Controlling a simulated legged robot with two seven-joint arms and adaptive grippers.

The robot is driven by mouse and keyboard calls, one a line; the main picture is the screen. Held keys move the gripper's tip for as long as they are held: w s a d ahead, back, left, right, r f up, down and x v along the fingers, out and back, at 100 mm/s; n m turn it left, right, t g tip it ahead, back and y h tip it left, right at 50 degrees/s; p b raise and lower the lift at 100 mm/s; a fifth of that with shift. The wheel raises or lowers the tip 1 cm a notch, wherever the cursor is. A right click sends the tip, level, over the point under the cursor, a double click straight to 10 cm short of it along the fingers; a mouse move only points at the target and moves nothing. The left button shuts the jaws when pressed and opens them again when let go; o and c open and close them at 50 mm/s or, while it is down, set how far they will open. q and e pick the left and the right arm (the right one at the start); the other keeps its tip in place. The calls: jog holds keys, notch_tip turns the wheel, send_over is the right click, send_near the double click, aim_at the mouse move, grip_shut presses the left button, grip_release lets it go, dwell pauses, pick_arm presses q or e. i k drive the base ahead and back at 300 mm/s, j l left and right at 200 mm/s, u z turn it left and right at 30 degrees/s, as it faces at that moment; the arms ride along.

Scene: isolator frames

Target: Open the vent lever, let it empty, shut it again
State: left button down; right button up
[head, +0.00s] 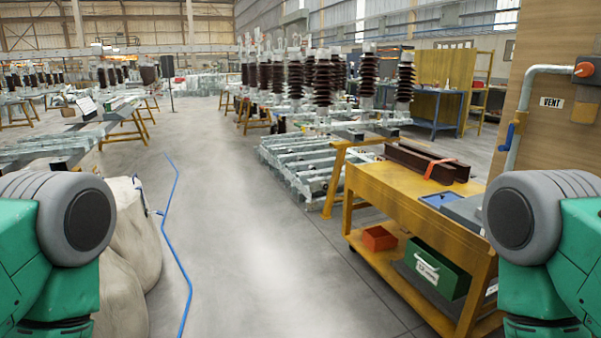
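A grey pipe (526,104) runs down a brown panel at the right, beside a white label reading VENT (552,102). A blue lever (508,136) sits on this pipe, its handle hanging downward along the pipe's left side. An orange-red knob (583,70) is at the pipe's top right end. Green and grey links of my two arms show at the lower left and lower right edges. Neither gripper is in the picture. The lower part of the pipe is hidden behind my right arm.
A yellow workbench (408,188) stands left of the panel, with dark bars on top and a red box (379,238) and green box (437,268) below. A pale sack-like bulk (122,280) is at lower left. A blue hose (172,215) lies on the clear floor (240,220).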

aim_at(506, 148)
jog(key=z, duration=1.2)
